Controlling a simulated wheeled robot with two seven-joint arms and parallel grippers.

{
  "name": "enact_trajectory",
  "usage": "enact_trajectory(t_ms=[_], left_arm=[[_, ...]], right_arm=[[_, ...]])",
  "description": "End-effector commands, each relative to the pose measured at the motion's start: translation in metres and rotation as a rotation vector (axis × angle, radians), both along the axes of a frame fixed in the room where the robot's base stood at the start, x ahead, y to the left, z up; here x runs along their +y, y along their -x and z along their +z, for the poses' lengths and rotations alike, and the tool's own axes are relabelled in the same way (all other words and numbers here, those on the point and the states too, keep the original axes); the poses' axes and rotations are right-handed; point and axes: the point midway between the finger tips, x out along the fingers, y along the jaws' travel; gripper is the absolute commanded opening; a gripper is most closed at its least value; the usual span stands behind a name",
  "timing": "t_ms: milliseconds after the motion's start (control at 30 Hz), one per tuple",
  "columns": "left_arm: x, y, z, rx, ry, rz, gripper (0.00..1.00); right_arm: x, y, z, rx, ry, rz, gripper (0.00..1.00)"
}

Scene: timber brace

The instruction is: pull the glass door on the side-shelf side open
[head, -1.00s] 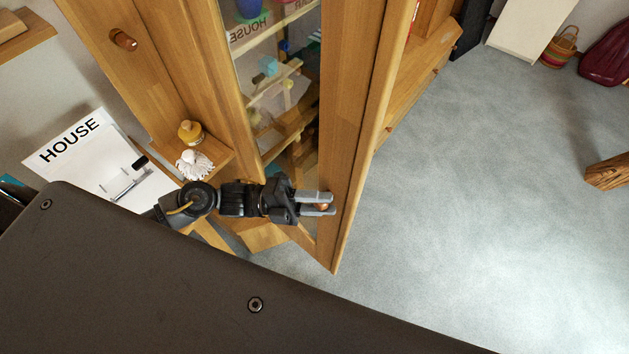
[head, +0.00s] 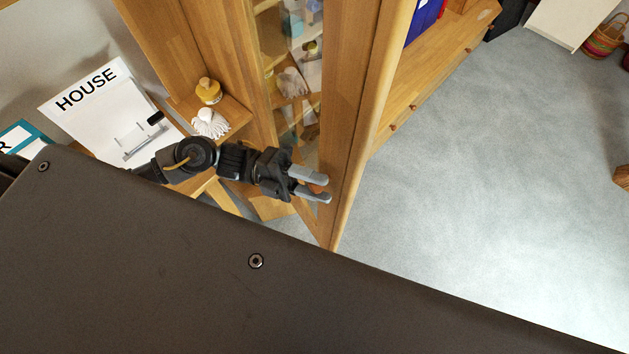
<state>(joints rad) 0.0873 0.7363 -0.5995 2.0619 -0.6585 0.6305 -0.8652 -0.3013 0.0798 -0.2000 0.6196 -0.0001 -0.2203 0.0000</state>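The glass door (head: 345,130) is a tall wooden frame around a glass pane (head: 309,120). It stands swung out from the wooden cabinet (head: 195,50), and I see it at a steep angle. My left gripper (head: 322,189) is at the door's near lower part. Its two grey fingers are apart, with a small reddish-brown knob partly showing between them near the tips. The fingers cover most of the knob, so contact is hard to judge. My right gripper is not in view.
A HOUSE sheet (head: 110,105) lies further left. A low wooden cabinet (head: 425,85) stands behind the door.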

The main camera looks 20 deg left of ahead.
Motion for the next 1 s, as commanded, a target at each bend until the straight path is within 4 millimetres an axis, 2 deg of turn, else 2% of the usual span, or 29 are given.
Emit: enact_trajectory(t_ms=[100,367,467,800,1000], left_arm=[[0.000,0.000,0.000,-0.001,0.001,0.000,0.52],[0.001,-0.001,0.000,-0.003,0.001,0.002,0.52],[0.008,-0.001,-0.004,-0.002,0.000,0.003,0.52],[0.071,-0.005,-0.021,-0.002,-0.003,0.003,0.52],[0.097,-0.007,-0.024,-0.002,-0.001,0.002,0.52]], right_arm=[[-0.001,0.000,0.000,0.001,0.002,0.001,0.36],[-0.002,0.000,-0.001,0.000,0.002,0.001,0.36],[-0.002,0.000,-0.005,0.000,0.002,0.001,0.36],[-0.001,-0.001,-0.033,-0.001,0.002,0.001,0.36],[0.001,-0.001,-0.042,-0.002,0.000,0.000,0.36]])
